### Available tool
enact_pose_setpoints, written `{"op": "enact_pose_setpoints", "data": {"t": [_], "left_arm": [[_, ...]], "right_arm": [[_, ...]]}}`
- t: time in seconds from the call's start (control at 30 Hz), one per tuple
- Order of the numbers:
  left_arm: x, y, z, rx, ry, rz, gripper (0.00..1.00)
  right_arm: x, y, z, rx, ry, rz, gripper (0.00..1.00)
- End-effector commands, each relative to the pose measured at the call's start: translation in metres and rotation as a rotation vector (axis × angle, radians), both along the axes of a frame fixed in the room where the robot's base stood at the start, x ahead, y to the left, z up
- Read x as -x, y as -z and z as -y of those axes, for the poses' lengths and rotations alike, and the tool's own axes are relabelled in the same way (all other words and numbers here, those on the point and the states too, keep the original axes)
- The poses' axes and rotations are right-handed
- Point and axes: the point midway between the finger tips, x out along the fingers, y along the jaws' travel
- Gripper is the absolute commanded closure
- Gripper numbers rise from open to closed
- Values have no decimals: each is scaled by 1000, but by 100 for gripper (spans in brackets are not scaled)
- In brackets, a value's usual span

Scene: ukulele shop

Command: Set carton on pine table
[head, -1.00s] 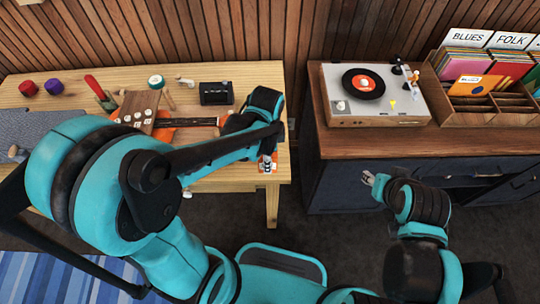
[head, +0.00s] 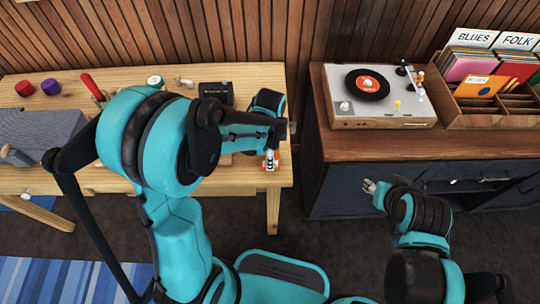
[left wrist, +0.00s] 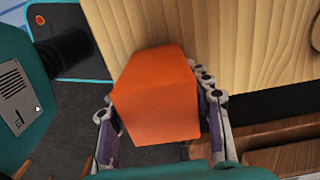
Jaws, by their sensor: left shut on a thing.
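The orange carton (left wrist: 155,97) is held between the fingers of my left gripper (left wrist: 160,130) in the left wrist view. In the head view, my left gripper (head: 270,158) is at the right end of the pine table (head: 240,175), and only a little of the carton's orange shows around the fingers. The carton's image overlaps the table edge; I cannot tell whether it touches the top. My right gripper (head: 371,187) is in front of the dark cabinet, away from the carton, and too small to tell whether open or shut.
On the table are a black box (head: 216,92), a red cup (head: 25,88), a purple cup (head: 51,87) and a grey block (head: 40,135). The dark cabinet (head: 350,180) stands to the right, bearing a record player (head: 380,112) and record crate (head: 495,112). A floor gap separates them.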

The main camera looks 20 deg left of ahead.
Motion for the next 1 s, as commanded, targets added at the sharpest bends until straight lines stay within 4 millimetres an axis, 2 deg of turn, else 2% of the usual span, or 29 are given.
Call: {"op": "enact_pose_setpoints", "data": {"t": [0.07, 0.1, 0.17, 0.57, 0.67, 1.0], "left_arm": [[0, 4, 0, 0, 0, 0, 82], [0, 4, 0, 0, 0, 0, 46], [0, 3, 0, 0, 0, 0, 30], [0, -2, 0, 0, 0, 0, 30], [0, -17, 0, 0, 0, 0, 30], [0, -92, 0, 0, 0, 0, 30]], "right_arm": [[0, 4, 0, 0, 0, 0, 60], [0, 3, 0, 0, 0, 0, 60], [0, 3, 0, 0, 0, 0, 60], [0, -2, 0, 0, 0, 0, 60], [0, -8, 0, 0, 0, 0, 60], [0, -38, 0, 0, 0, 0, 60]]}}
